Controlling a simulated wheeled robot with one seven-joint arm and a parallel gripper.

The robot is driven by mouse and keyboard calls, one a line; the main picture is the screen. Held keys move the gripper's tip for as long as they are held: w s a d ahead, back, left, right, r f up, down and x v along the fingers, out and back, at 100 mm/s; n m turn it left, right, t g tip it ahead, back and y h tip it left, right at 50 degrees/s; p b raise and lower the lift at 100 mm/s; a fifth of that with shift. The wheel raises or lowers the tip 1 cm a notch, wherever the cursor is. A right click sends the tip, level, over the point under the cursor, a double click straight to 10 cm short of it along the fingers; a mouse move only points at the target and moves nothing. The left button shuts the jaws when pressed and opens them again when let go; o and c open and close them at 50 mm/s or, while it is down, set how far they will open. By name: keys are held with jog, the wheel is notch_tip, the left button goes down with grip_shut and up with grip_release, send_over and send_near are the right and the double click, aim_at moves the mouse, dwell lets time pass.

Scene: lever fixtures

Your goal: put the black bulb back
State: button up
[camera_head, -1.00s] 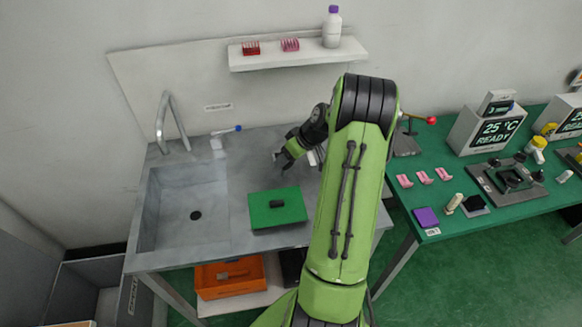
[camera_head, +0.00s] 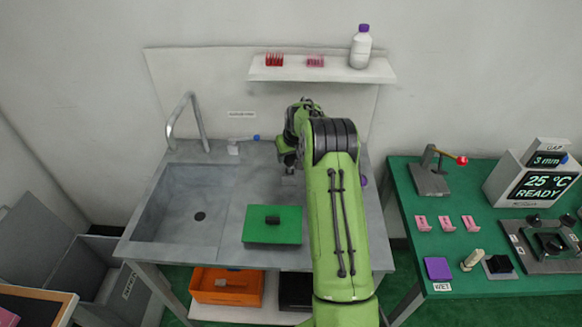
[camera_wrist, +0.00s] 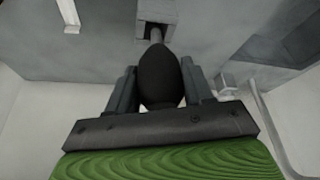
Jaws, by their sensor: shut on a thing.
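The black bulb (camera_wrist: 160,75) is between the two fingers of my gripper (camera_wrist: 162,92) in the wrist view; the fingers are shut on it. A grey stem runs from its narrow end to a grey block (camera_wrist: 157,14) with a dark opening; I cannot tell whether the stem is inside it or only in front of it. In the head view my gripper (camera_head: 288,163) is low over the back right of the steel counter (camera_head: 215,250), behind the green mat; the bulb cannot be made out there.
A green mat (camera_head: 262,234) with a small dark object (camera_head: 272,219) lies on the counter. The sink (camera_head: 185,205) is to its left. A small white holder (camera_head: 233,148) with a blue-tipped item (camera_head: 252,138) stands at the back. A shelf (camera_head: 322,71) hangs above; a green table (camera_head: 440,225) is right.

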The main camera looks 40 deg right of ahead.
aim_at(290, 163)
jog(key=shift+s+f, duration=0.1)
jog(key=shift+f, duration=1.8)
jog(key=o, duration=0.7)
jog(key=shift+r, duration=0.1)
